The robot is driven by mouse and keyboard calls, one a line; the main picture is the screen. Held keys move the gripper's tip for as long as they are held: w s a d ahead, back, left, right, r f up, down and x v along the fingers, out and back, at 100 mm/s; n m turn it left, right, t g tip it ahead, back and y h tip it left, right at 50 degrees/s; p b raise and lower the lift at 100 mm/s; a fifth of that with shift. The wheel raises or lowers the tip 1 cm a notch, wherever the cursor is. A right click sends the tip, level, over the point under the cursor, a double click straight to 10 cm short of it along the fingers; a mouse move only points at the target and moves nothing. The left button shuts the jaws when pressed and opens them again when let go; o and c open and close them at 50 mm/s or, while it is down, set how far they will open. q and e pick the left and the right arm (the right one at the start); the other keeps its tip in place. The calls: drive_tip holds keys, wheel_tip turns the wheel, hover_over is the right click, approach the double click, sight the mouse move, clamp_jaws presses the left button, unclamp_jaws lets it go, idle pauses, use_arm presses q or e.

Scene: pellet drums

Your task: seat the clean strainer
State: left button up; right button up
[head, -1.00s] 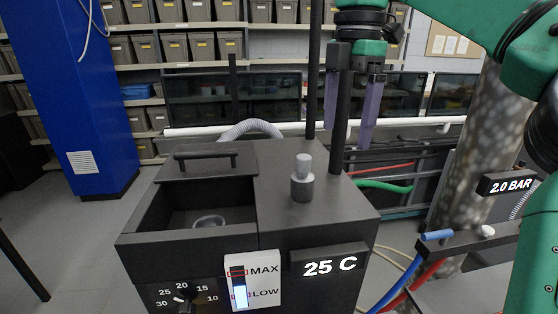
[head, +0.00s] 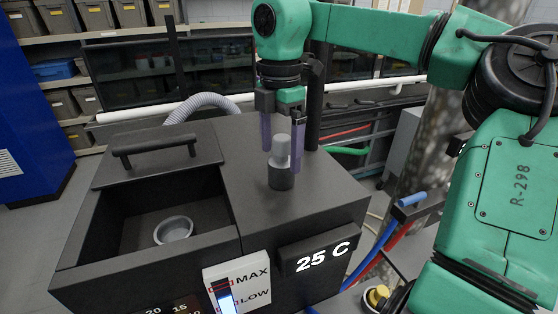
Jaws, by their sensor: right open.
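A grey cylinder with a lighter rounded knob (head: 280,163), possibly the strainer, stands upright on the flat top of a dark box-shaped tank (head: 325,195). My right gripper (head: 282,146) points down with its two purple fingers apart, one on each side of the knob in the picture. I cannot tell whether they touch it. A grey round cup or ring (head: 173,229) sits on the floor of the tank's open basin at left. My left gripper is out of view.
A lid with a raised handle (head: 152,148) lies at the back of the basin. A grey ribbed hose (head: 205,103) runs behind the tank. A 25 C display (head: 322,256) and a MAX/LOW level gauge (head: 238,284) are on the front. Blue and red hoses are at right.

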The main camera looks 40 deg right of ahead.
drive_tip(key=shift+s+f, duration=0.2)
drive_tip(key=shift+f, duration=0.35)
drive_tip(key=shift+s+f, duration=0.15)
drive_tip(key=shift+s, duration=0.15)
drive_tip(key=shift+c, duration=0.6)
drive_tip(key=shift+w, duration=0.2)
drive_tip(key=c, duration=1.5)
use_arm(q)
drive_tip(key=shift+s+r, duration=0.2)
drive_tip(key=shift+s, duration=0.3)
use_arm(e)
drive_tip(key=shift+o, duration=0.2)
